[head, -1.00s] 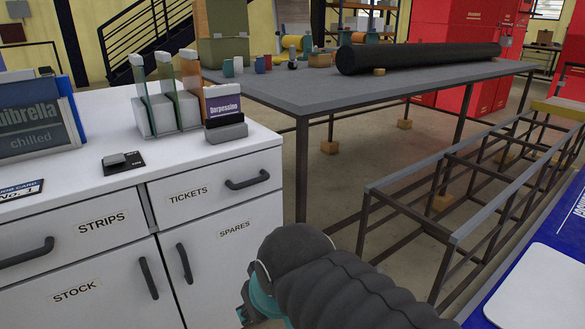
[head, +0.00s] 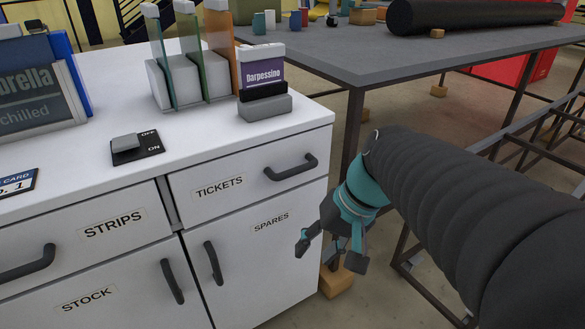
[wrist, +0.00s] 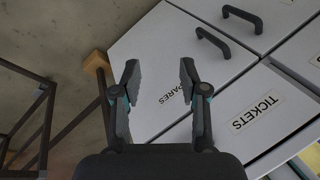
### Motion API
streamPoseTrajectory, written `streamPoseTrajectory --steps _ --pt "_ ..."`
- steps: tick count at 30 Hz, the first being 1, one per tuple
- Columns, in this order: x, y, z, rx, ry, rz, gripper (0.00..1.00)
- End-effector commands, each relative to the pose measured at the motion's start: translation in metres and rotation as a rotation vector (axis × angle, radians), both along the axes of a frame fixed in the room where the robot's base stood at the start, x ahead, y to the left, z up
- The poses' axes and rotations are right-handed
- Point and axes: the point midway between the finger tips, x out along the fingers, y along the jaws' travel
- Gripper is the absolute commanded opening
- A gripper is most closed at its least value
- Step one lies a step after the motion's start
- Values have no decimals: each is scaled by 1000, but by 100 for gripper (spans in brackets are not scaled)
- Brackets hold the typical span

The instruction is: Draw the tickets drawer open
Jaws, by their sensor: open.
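The tickets drawer (head: 236,187) is in the upper right of the white cabinet in the head view, and looks shut. Its label reads TICKETS, and its dark bar handle (head: 291,168) is at the drawer's right. My gripper (head: 330,252) is open and empty, in front of the SPARES door's right edge, below and right of the handle. In the wrist view, my gripper (wrist: 158,75) has its fingers spread. The tickets drawer (wrist: 270,105) lies to its right there, and I cannot see its handle in that view.
The spares door (head: 262,255), strips drawer (head: 85,232) and stock door (head: 110,295) are beside and below. A switch (head: 135,147) and an acrylic sample stand (head: 190,78) are on the cabinet top. A grey table (head: 370,60) stands behind at right, its metal frame near my arm.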

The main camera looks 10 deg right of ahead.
Motion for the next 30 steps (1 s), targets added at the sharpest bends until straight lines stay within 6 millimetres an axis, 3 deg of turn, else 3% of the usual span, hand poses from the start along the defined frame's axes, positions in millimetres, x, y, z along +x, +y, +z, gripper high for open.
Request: streamPoseTrajectory --steps 7,12,18,21,25,30 --pt "59 -22 6 443 76 -114 43" --pt "102 -63 22 735 5 -175 43" --pt "130 -115 37 957 -125 -216 43" --pt "136 -131 41 1011 -167 -227 43" --pt "140 -136 43 1035 -191 -229 43" --pt "148 -118 41 1037 -190 -226 43"
